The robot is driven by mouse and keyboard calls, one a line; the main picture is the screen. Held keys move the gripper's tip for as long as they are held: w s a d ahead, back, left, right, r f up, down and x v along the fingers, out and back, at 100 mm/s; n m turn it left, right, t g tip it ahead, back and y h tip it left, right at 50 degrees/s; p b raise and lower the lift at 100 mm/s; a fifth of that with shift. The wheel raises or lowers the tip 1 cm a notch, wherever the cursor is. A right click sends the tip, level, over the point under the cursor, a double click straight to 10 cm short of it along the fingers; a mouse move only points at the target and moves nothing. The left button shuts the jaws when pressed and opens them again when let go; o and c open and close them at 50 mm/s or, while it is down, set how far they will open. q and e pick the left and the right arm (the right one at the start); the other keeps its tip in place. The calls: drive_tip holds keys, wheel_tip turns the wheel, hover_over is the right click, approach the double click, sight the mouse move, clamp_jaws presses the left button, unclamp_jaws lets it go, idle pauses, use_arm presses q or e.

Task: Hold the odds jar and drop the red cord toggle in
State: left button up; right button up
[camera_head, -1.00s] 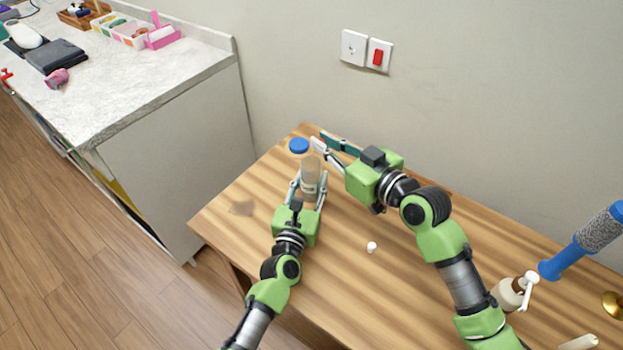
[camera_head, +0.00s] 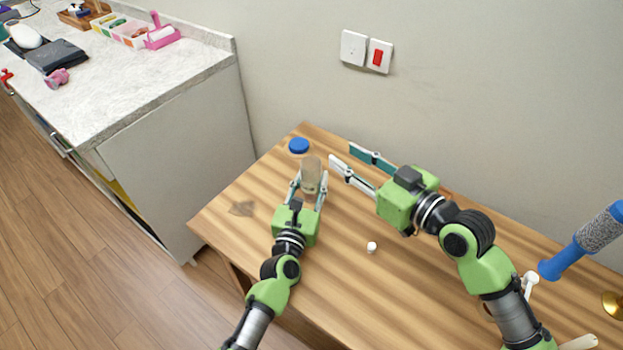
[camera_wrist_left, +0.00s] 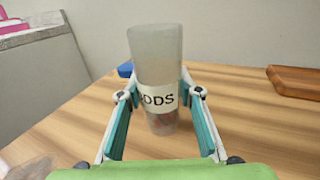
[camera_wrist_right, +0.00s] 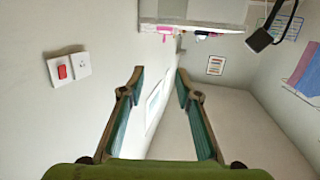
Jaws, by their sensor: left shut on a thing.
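The odds jar (camera_head: 311,176) is a clear, frosted tumbler standing upright on the wooden table, without a lid on it. In the left wrist view the jar (camera_wrist_left: 156,60) has a white label reading "DDS", partly hidden, and dim reddish contents low down. My left gripper (camera_head: 309,188) is shut around the jar. A blue lid (camera_head: 299,146) lies on the table just behind the jar. My right gripper (camera_head: 342,154) is open and empty, to the right of the jar. I cannot make out the red cord toggle for certain; a small red thing (camera_head: 6,76) is at the counter's far left.
A small white piece (camera_head: 371,247) lies on the wooden table (camera_head: 330,290). A blue-handled roller (camera_head: 585,240) is at the right. The counter (camera_head: 130,85) at left holds a black folded item, a pink item and trays. A wall stands behind the table.

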drive_tip(key=v, duration=0.4)
drive_tip(key=shift+s, duration=0.2)
idle(0.5)
use_arm(q)
drive_tip(key=o, duration=1.2)
drive_tip(key=v, duration=1.2)
drive_tip(key=shift+f, duration=0.1)
